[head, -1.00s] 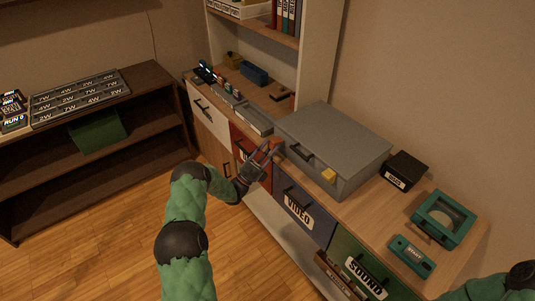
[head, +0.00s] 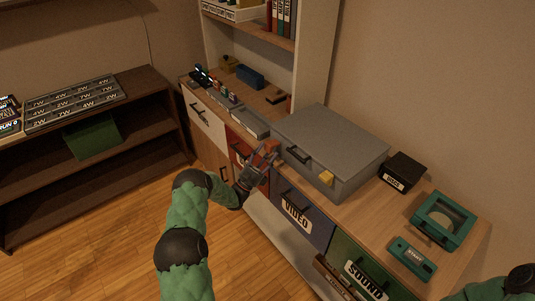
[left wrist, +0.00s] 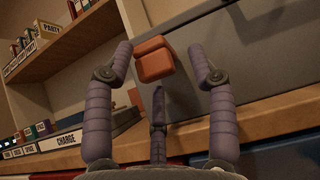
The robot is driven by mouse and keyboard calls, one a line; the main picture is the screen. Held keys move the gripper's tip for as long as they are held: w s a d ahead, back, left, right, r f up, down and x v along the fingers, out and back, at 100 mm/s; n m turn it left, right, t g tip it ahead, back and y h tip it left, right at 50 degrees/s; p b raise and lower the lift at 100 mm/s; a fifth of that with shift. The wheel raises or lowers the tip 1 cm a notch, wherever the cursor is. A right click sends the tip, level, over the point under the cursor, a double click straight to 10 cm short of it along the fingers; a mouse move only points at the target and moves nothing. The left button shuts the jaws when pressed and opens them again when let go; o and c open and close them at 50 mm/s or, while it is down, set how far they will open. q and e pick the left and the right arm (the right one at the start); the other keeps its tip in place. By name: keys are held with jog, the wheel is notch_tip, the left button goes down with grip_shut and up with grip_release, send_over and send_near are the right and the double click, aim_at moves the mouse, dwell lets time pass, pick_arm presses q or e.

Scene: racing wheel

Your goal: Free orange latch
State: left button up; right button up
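The orange latch (left wrist: 153,60) is a small block on the front of the grey case (left wrist: 235,60), seen in the left wrist view. My left gripper (left wrist: 161,68) is open, with a finger on each side of the latch and a third finger below. I cannot tell whether any finger touches it. In the head view my left gripper (head: 262,160) is at the left front corner of the grey case (head: 335,140), largely covering the latch there. A yellow latch (head: 326,178) sits at the right of the case front. My right gripper is out of view.
The case has a dark handle (head: 298,154) and stands on a wooden counter (head: 365,205) above labelled drawers. A black box (head: 402,172) and teal devices (head: 442,218) are to its right. Small items line the counter at left. The floor (head: 120,225) is clear.

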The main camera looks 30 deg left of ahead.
pick_arm(q)
jog(key=v, duration=1.2)
dwell(0.6)
jog(key=shift+s+a, duration=0.1)
